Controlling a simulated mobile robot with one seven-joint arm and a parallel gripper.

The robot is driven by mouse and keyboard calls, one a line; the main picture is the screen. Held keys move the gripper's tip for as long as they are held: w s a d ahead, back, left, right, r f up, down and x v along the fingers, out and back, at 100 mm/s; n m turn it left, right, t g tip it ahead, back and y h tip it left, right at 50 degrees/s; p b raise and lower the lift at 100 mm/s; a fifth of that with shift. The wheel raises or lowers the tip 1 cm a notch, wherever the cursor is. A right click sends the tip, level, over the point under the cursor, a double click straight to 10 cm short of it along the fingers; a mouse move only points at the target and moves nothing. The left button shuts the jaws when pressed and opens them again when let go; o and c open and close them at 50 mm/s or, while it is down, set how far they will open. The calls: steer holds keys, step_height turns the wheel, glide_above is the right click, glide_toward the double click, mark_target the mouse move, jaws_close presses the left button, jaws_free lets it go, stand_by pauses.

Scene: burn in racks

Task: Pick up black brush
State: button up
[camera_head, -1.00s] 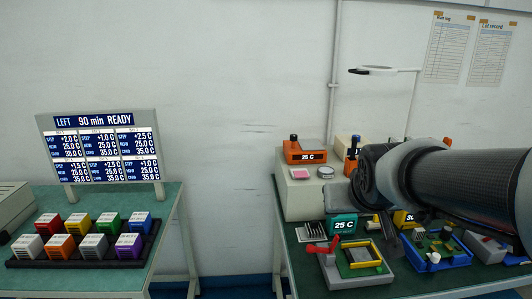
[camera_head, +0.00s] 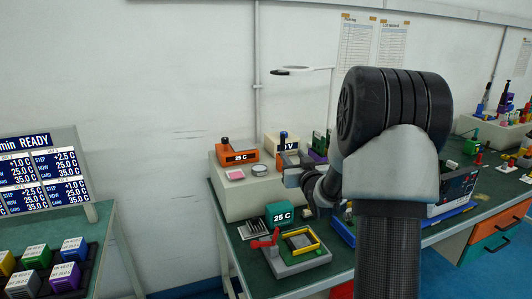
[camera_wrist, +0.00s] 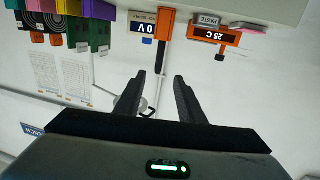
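I cannot pick out a black brush for certain in either view. My gripper (camera_head: 292,170) is in front of the grey raised box at the back of the right bench, in the head view. In the wrist view my gripper (camera_wrist: 163,92) shows two dark fingers spread apart with nothing between them. That view is upside down; the wall fills the space past the fingertips. My arm hides part of the bench behind it in the head view.
The raised box (camera_head: 236,203) bears an orange "25 C" block (camera_head: 237,152). In front are a teal "25 C" block (camera_head: 279,214) and a grey fixture with a yellow frame (camera_head: 300,258). A lamp (camera_head: 290,71) stands behind. A gap separates the left bench (camera_head: 108,285) with its coloured blocks.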

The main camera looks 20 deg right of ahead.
steer(key=w+d, duration=0.2)
steer(key=w, duration=1.5)
steer(key=shift+w+d+f, duration=0.15)
steer(key=shift+w+d, duration=0.05)
jaws_close()
